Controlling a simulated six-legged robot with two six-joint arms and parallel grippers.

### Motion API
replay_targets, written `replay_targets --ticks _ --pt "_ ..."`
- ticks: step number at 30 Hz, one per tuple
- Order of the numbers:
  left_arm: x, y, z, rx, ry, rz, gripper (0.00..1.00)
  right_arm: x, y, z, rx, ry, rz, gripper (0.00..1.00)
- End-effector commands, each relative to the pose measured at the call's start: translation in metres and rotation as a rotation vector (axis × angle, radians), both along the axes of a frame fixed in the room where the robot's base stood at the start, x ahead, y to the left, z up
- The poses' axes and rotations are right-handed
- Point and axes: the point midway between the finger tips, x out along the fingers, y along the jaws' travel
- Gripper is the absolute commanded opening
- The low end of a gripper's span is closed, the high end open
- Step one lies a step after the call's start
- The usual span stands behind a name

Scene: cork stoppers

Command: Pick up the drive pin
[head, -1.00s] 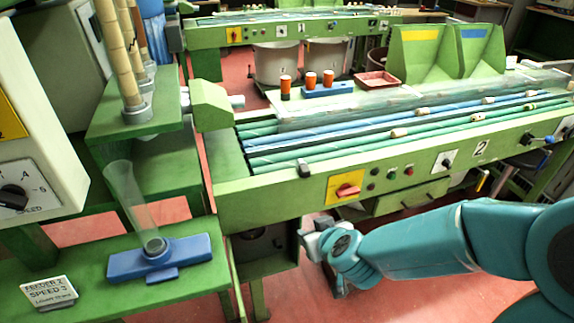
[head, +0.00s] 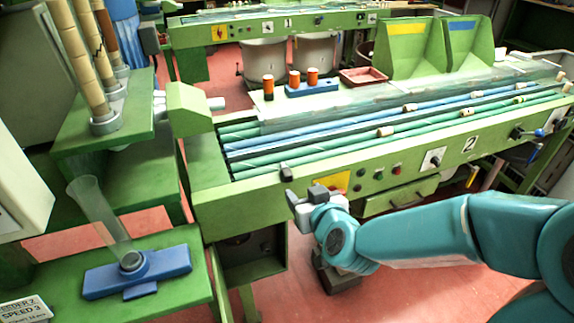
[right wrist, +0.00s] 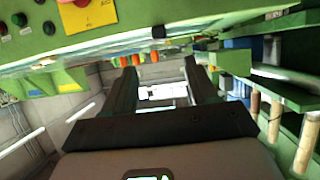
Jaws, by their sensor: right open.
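Three orange-topped pegs with dark lower parts stand on the far side of the machine bed. One peg (head: 268,88) stands left of a blue block (head: 312,89), and two others (head: 295,79) (head: 313,77) are at the block. I cannot tell from the frames which thing is the drive pin. My right gripper (head: 308,197) is in front of the machine's front panel, partly covering the yellow switch plate, and well short of the pegs. In the right wrist view its jaws (right wrist: 161,85) are apart and empty, with orange pegs (right wrist: 138,60) small beyond them. My left gripper is out of view.
The green machine bed (head: 215,210) carries blue and green rods with cork stoppers (head: 385,131) and a clear cover. A red tray (head: 362,77) and green bins (head: 413,48) stand behind. At left, a clear tube (head: 98,212) leans on a blue base (head: 165,268).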

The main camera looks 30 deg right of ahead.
Motion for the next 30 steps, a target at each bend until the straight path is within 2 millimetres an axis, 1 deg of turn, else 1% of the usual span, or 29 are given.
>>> replay_targets --ticks 1,4,5,6,10,12,17,22,24,27,30 --pt "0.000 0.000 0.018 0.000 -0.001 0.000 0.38 0.005 -0.002 0.004 0.000 0.009 0.000 0.57" --pt "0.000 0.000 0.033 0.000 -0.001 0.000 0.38 0.015 -0.004 -0.001 0.011 0.005 0.008 0.57" --pt "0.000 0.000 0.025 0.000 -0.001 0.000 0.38 0.023 -0.006 -0.010 0.010 0.001 0.008 0.57" --pt "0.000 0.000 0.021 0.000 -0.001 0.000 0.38 0.032 -0.009 -0.016 0.010 -0.001 0.007 0.57" --pt "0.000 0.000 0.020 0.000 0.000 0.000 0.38 0.054 -0.016 -0.023 0.010 -0.003 0.009 0.57" --pt "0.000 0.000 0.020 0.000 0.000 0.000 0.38 0.061 -0.018 -0.026 0.009 -0.003 0.009 0.57" --pt "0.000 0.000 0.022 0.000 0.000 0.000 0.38 0.071 -0.022 -0.029 0.009 -0.003 0.009 0.57" --pt "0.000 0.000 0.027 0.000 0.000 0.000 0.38 0.096 -0.035 -0.034 0.009 -0.004 0.007 0.57" --pt "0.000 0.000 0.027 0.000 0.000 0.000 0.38 0.105 -0.037 -0.039 0.010 -0.003 0.009 0.57" --pt "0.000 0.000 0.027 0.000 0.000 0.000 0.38 0.111 -0.038 -0.042 0.009 -0.004 0.009 0.57" --pt "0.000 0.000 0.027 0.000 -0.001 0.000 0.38 0.113 -0.038 -0.043 0.009 -0.004 0.010 0.57"
